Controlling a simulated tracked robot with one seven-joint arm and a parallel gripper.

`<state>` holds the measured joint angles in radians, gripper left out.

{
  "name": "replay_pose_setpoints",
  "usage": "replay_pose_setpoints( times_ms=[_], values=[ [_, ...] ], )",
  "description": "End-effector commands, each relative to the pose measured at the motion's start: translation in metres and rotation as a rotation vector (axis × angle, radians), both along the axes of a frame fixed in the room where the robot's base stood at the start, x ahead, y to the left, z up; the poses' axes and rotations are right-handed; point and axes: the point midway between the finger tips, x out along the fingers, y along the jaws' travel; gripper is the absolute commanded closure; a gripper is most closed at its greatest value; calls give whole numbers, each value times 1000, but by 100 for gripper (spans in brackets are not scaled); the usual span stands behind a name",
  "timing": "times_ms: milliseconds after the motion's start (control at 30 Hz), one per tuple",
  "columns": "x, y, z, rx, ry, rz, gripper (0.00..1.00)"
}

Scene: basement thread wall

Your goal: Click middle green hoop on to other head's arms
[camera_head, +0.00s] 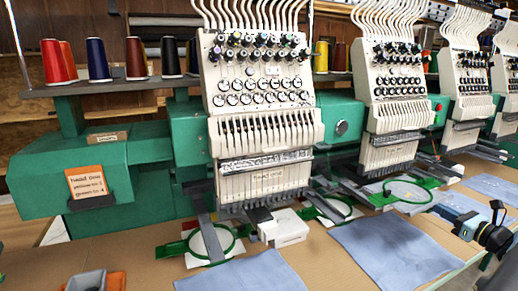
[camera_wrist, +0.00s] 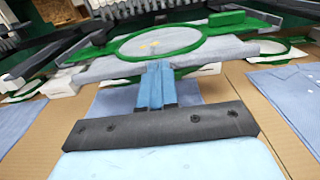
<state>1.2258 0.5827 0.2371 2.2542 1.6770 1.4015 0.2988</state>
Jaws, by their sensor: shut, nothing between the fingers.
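In the head view, green hoops sit below the machine heads: a left hoop (camera_head: 233,247), one under the first head (camera_head: 349,211), and one under the second head (camera_head: 430,197). Which the task calls middle I cannot tell for sure. In the wrist view a large green hoop (camera_wrist: 192,47) with pale cloth lies just beyond my gripper (camera_wrist: 155,68). Its blue fingers are shut and empty, pointing at the hoop's near side; contact is unclear. My gripper also shows at the head view's right (camera_head: 447,212). Grey arms (camera_head: 207,238) reach out below the first head (camera_head: 261,110).
Blue folded cloths (camera_head: 395,250) lie along the brown table. A white box-like part (camera_head: 287,229) stands beside the left hoop. Thread cones (camera_head: 98,60) stand on the shelf at left. Bare table shows between cloths.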

Motion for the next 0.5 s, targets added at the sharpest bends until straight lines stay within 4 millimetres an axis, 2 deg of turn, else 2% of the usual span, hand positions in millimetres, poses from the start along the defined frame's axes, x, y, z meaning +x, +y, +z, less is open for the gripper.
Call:
replay_pose_setpoints(
  times_ms=[500],
  values=[
    [20, 9, 0, 0, 0, 1, 100]
  ],
)
